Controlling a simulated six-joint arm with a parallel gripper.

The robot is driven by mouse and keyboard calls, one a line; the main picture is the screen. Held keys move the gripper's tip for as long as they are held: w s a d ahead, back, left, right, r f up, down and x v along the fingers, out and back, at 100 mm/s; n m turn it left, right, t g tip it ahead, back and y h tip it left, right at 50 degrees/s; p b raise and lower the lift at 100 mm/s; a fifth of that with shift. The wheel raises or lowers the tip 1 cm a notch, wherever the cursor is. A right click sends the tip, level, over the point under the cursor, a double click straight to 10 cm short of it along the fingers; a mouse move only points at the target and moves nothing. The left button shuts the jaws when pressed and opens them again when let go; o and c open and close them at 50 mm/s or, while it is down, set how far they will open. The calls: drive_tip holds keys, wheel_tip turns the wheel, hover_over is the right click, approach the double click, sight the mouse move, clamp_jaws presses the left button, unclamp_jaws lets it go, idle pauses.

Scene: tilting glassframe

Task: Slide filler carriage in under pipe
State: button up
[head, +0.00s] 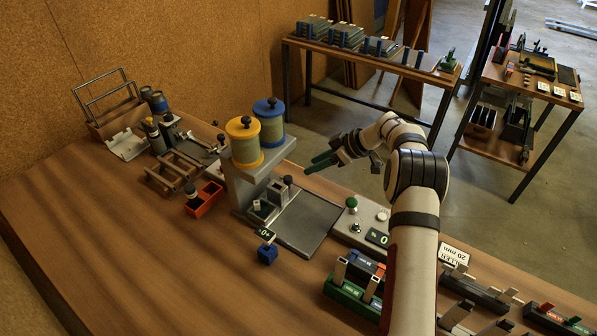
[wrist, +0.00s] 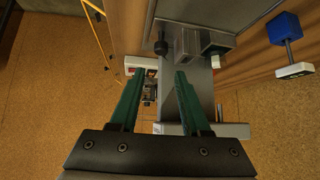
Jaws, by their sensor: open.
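The filler station (head: 240,182) is a grey stand on the wooden bench, with a yellow-capped canister (head: 245,141) and a blue-capped canister (head: 270,121) on top. Below and in front of them sits what looks like the filler carriage (head: 278,193), a grey block with a dark knob, beside a flat grey plate (head: 305,222). The grey block also shows in the wrist view (wrist: 190,42) beyond my fingertips. I cannot make out the pipe clearly. My gripper (head: 318,162) is open and empty, its green fingers in the air right of the canisters; it also shows in the wrist view (wrist: 157,76).
A blue cube (head: 267,254) with a small display stands before the station. A red tray (head: 205,200) lies left. A scale-like unit (head: 365,228) with a green-topped knob is right of the plate. Coloured blocks (head: 350,293) fill the near right. The left bench front is clear.

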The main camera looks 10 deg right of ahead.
drive_tip(key=v, duration=0.5)
drive_tip(key=s+a+r+m+g+h, duration=0.15)
drive_tip(key=s+a+r+m, duration=0.35)
drive_tip(key=s, duration=0.5)
drive_tip(key=s+a+r+m+g+h, duration=0.1)
drive_tip(key=s+a+r+m+g, duration=0.15)
drive_tip(key=s+a+r, duration=0.65)
drive_tip(key=s+f+m+h, duration=0.1)
drive_tip(key=s+f+m, duration=0.2)
drive_tip(key=s, duration=0.9)
drive_tip(key=s+f+m+g+h, duration=0.1)
drive_tip(key=s+f+m, duration=0.3)
drive_tip(key=s, duration=0.8)
drive_tip(key=shift+d+m+h, duration=0.2)
drive_tip(key=shift+m+h, duration=0.45)
drive_tip(key=shift+m, duration=0.2)
